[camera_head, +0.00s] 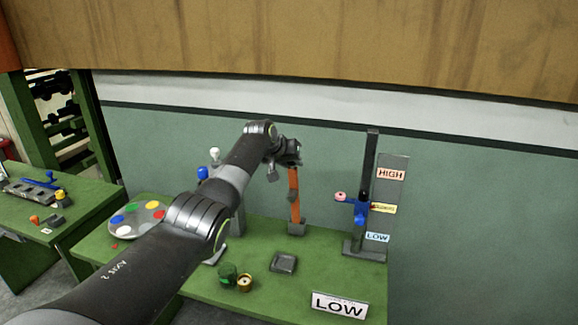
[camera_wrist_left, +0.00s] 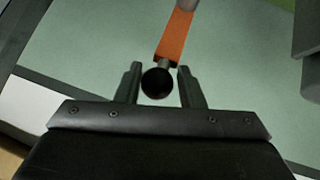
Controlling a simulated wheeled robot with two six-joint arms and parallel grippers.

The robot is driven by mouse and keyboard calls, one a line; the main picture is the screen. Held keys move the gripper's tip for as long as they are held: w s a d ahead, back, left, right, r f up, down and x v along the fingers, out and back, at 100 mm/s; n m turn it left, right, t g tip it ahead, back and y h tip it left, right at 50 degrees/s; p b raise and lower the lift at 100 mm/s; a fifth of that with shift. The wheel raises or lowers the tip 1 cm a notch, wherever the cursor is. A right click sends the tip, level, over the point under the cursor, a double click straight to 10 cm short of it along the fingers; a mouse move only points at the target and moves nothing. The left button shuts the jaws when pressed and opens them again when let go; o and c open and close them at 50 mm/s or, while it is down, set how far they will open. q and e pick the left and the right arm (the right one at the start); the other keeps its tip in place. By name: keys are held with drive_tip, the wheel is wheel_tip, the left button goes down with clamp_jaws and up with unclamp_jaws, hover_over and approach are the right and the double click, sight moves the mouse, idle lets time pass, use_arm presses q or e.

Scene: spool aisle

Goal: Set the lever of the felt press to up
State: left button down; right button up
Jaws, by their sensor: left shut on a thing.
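An orange lever (camera_head: 294,192) stands nearly upright from a grey foot on the green bench; I take it for the felt press's lever. My left gripper (camera_head: 289,160) is at its top end. In the left wrist view, the black ball knob (camera_wrist_left: 158,82) sits between the two fingers of my left gripper (camera_wrist_left: 159,84), which is shut on it. The orange bar (camera_wrist_left: 175,35) runs from the knob to a grey part at the top edge. My arm hides some of the bench and the lever's top in the head view. My right gripper is not in view.
A stand with a blue slider (camera_head: 361,209) and HIGH and LOW labels is at right. A LOW sign (camera_head: 339,305), a dark square block (camera_head: 284,262) and a green jar (camera_head: 227,273) are in front. A disc with coloured spots (camera_head: 137,218) lies left. The back wall is close behind.

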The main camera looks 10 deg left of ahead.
use_arm(q)
drive_tip(key=shift+w+d, duration=0.25)
drive_tip(key=shift+w, duration=0.15)
drive_tip(key=c, duration=1.4)
unclamp_jaws()
drive_tip(key=shift+o, duration=1.2)
drive_tip(key=shift+d, duration=0.1)
drive_tip(key=shift+o, duration=0.3)
drive_tip(key=shift+w+d+f, duration=0.1)
drive_tip(key=shift+w, duration=0.05)
drive_tip(key=shift+a, duration=0.3)
drive_tip(key=shift+s+r, duration=0.2)
